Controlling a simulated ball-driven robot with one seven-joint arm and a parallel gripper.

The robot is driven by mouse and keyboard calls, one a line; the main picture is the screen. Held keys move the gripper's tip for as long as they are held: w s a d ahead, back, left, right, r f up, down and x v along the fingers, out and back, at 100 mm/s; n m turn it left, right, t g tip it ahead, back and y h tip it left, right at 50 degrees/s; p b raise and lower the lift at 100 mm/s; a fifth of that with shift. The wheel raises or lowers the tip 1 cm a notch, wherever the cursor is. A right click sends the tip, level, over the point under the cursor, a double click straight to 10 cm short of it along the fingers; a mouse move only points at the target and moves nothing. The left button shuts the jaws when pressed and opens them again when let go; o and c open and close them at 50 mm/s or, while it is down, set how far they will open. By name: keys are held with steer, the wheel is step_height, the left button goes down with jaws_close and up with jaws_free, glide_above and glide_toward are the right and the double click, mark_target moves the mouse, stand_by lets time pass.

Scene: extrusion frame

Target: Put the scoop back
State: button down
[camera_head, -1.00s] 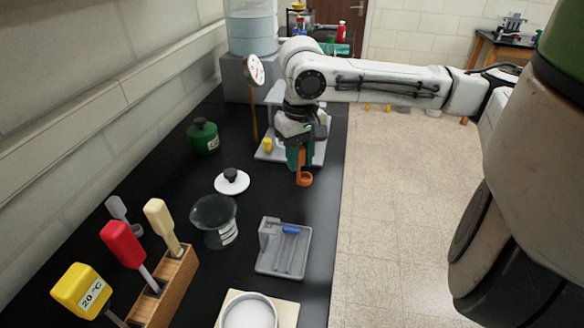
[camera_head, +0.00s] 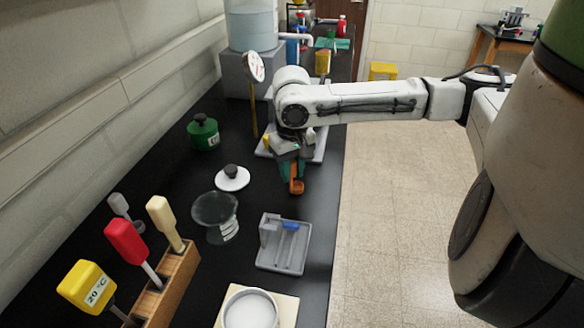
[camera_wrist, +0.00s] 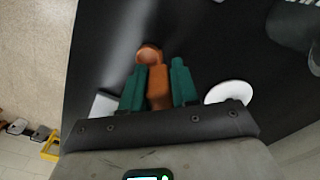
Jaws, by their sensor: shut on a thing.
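The scoop (camera_head: 297,187) is orange. It hangs below my gripper (camera_head: 292,170), above the black bench near its right edge. My gripper's green fingers are shut on its handle. In the wrist view my gripper (camera_wrist: 158,85) has one finger on each side of the orange handle, and the round scoop bowl (camera_wrist: 150,55) sticks out past the fingertips. A clear jar (camera_head: 214,210) with a label stands on the bench to the left and nearer the camera. Its likely lid, a white disc with a dark knob (camera_head: 232,178), lies just behind it.
A grey tray (camera_head: 270,262) with a blue-handled tool lies in front of my gripper. A wooden block (camera_head: 165,290) holds yellow, red and cream handles. A white dish (camera_head: 250,312) sits at the front. A green bottle (camera_head: 203,135) stands at the left. A pale stand is behind my gripper.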

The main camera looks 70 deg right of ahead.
steer(key=c, duration=0.8)
jaws_free()
steer(key=shift+c, duration=0.2)
step_height(320, 180, up, 12)
steer(key=shift+r+b, duration=0.15)
steer(key=shift+b, duration=0.25)
